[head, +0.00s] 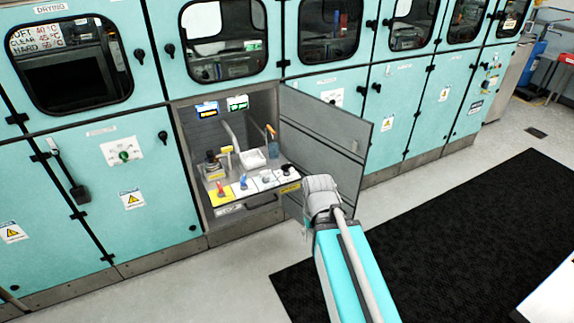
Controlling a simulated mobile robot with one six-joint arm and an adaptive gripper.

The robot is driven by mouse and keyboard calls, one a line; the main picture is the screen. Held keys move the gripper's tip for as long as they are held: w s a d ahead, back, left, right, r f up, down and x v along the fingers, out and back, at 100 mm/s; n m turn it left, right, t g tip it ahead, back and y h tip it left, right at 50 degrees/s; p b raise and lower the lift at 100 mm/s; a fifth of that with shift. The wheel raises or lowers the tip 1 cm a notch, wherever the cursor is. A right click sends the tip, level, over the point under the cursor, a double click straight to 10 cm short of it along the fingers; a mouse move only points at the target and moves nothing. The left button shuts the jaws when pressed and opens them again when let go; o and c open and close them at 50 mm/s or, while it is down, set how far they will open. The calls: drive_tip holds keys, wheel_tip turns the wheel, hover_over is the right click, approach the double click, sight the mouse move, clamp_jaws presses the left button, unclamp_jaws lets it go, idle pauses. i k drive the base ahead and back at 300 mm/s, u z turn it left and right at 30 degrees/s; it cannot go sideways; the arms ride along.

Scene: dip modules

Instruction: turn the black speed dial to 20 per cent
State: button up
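A black dial (287,169) sits at the right end of a row of knobs on the white and yellow sloped panel inside an open cabinet bay. It is small, and its pointer and any scale marks are too small to read. My arm reaches up from the bottom of the head view, and its grey wrist (321,192) is just right of and below the panel. My gripper is hidden behind the wrist, so its fingers and distance to the dial do not show.
A red knob (219,188) and a blue knob (243,182) share the panel. Two small lit displays (237,103) hang above it. The open grey door (335,140) stands out right of the bay, close to my wrist. A black mat (460,240) covers the floor at right.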

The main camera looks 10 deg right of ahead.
sight(285, 167)
drive_tip(key=z, duration=0.05)
drive_tip(key=i, duration=0.85)
drive_tip(key=u, duration=0.05)
